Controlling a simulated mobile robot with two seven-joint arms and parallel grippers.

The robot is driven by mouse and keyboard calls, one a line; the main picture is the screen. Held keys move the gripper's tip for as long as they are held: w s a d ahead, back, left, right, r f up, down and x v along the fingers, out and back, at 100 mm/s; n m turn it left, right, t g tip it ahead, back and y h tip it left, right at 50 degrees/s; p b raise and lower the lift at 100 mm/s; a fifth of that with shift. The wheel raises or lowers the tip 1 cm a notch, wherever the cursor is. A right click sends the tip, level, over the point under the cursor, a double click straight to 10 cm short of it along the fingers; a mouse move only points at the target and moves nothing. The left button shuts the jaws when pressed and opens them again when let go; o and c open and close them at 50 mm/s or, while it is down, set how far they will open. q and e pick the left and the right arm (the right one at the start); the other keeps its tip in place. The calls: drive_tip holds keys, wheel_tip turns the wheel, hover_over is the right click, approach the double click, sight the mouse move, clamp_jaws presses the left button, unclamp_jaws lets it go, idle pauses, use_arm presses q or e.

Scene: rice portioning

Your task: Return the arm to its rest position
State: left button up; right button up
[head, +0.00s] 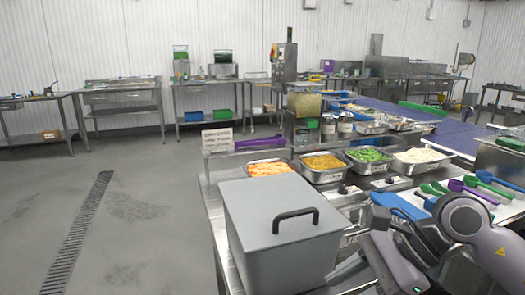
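Part of my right arm, grey with dark joints, shows at the lower right in the head view. It is folded in front of the steel counter (208,172), close to the utensils. I cannot make out any gripper fingers on it. My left arm and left gripper are not in view. A grey lidded box (265,222) with a black handle stands on the counter to the left of my arm.
Behind the box are metal pans of orange food (268,168), yellow-brown food (323,162), green vegetables (368,154) and white rice-like food (420,155). Green and purple scoops (486,178) lie at the right. The floor (150,215) at left is clear.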

drive_tip(key=s+a+r+m+y+p, duration=0.1)
drive_tip(key=s+a+r+m+y, duration=0.2)
drive_tip(key=a+m+y, duration=0.6)
drive_tip(key=w+d+f+m+t+h+p, duration=0.1)
drive_tip(key=d+f+m+t+h, duration=0.6)
drive_tip(key=m, duration=1.1)
drive_tip(key=w+d+f+m+t+h+p, duration=0.15)
drive_tip(key=d+f+m+t+h, duration=0.55)
drive_tip(key=m, duration=1.1)
drive_tip(key=s+d+f+m+g+h, duration=0.1)
drive_tip(key=s+f+m+g, duration=0.3)
drive_tip(key=s+f+m, duration=0.5)
drive_tip(key=s+d+f, duration=0.1)
drive_tip(key=s+f, duration=0.2)
drive_tip(key=f, duration=0.4)
drive_tip(key=shift+s+h, duration=0.25)
drive_tip(key=shift+h, duration=0.05)
